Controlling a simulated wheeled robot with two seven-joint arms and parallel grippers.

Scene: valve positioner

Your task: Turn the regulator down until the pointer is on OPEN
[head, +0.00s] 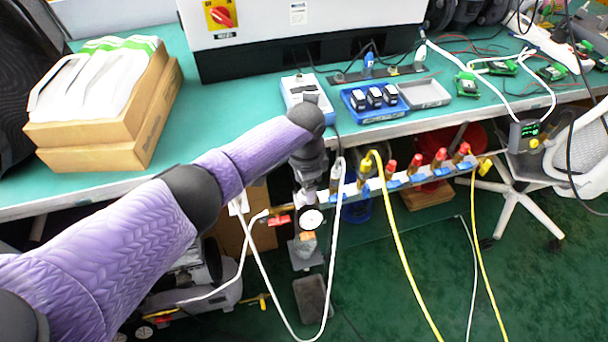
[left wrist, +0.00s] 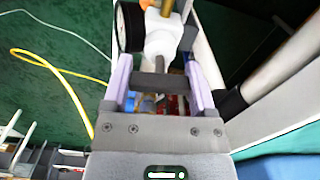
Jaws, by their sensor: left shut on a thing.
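The regulator shows in the left wrist view as a white body (left wrist: 162,38) with a brass stem above it. A dark crosspiece (left wrist: 163,82) lies between my fingers in line with it. My left gripper (head: 309,186) is shut on the regulator from above; its two purple fingers (left wrist: 160,88) stand on either side in the left wrist view. A round white gauge (head: 312,219) sits just below the gripper in the head view, and its black rim (left wrist: 131,27) is edge-on in the left wrist view. The pointer and any OPEN mark are too small or hidden to read. My right gripper is out of view.
A rail with red-topped valves (head: 438,158) runs to the right of the gripper. White and yellow hoses (head: 398,235) hang in loops close by. The green workbench (head: 228,112) edge is just behind, with a blue tray (head: 368,115) on it.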

